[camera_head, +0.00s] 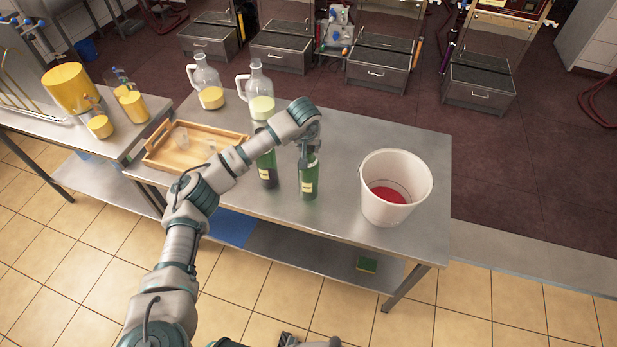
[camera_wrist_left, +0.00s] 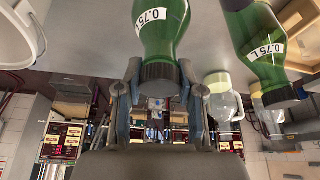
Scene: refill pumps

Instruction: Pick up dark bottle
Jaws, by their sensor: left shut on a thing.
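Two dark green glass bottles with pale labels and dark caps stand upright on the steel table. My left gripper (camera_head: 309,146) is shut around the neck of the right-hand bottle (camera_head: 308,181), coming from above. In the left wrist view, the fingers (camera_wrist_left: 160,75) close on both sides of this bottle (camera_wrist_left: 160,30) near its cap; its label reads 0.75 L. The other bottle (camera_head: 267,171) stands just to its left, partly behind my arm; it also shows in the wrist view (camera_wrist_left: 255,40). A dark part at the bottom edge may be my right gripper; its jaws are unclear.
A white bucket (camera_head: 408,208) with red contents stands right of the held bottle. Two glass jugs, one (camera_head: 208,86) with yellow and one (camera_head: 259,92) with pale contents, stand behind. A wooden tray (camera_head: 160,161) with glasses is at left. The table's front right is clear.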

